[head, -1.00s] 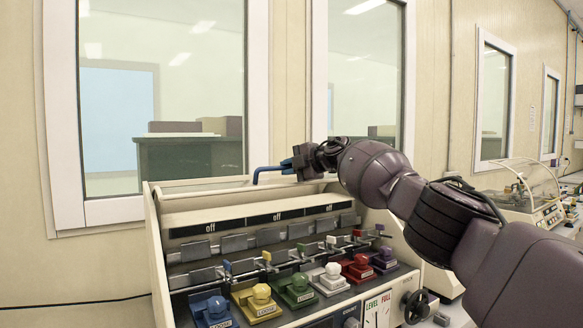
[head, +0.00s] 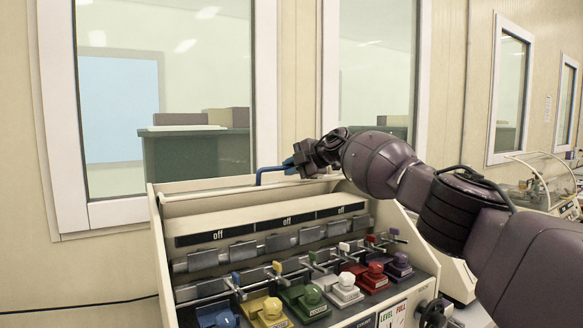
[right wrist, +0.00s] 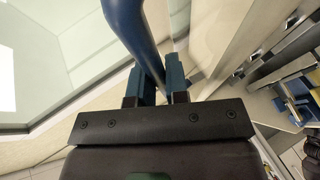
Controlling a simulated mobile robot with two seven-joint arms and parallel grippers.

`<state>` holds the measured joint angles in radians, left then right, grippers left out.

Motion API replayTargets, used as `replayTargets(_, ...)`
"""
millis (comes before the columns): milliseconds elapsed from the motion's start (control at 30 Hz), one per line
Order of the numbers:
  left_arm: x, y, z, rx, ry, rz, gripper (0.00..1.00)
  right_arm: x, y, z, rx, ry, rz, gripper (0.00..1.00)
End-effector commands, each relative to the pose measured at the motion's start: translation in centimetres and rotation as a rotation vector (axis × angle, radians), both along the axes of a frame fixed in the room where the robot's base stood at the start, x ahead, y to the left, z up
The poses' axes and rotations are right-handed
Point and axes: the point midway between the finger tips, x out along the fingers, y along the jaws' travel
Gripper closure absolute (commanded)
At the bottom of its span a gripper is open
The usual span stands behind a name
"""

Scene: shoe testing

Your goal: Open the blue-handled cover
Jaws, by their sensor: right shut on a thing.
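The blue handle (head: 272,171) stands at the top rear edge of the machine's cover (head: 200,193). The cover is raised, its pale edge lying at the back near the wall and windows, with the inside of the machine exposed. My right gripper (head: 293,165) is shut on the blue handle at its right part. In the right wrist view the blue handle (right wrist: 127,22) passes between the two blue fingers (right wrist: 155,85). My left gripper is not in view.
Below stand coloured knobs (head: 311,295) in a row, with small levers and metal blocks behind them. Windows (head: 165,100) and the wall are close behind. Another machine with a clear cover (head: 540,180) stands at the right.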

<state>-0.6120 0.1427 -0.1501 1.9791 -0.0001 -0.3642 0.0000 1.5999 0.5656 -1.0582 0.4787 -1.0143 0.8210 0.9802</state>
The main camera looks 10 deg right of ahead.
Motion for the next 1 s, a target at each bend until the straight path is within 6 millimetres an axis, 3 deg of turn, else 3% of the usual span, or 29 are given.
replayTargets(67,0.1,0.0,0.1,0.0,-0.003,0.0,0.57,0.0,0.1,-0.4,-0.003,0.006,0.003,1.0)
replayTargets(100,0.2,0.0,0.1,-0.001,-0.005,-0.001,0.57,0.0,0.1,-0.4,-0.003,0.006,0.003,0.79)
replayTargets(233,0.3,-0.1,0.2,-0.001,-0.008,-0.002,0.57,0.0,0.1,-0.3,-0.002,0.005,0.002,0.61)
replayTargets(667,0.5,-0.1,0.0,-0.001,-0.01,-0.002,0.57,-0.3,-0.3,0.1,-0.002,-0.002,0.002,0.61)
replayTargets(1000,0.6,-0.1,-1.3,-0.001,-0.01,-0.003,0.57,-2.2,-2.3,1.1,-0.003,0.0,0.001,0.61)
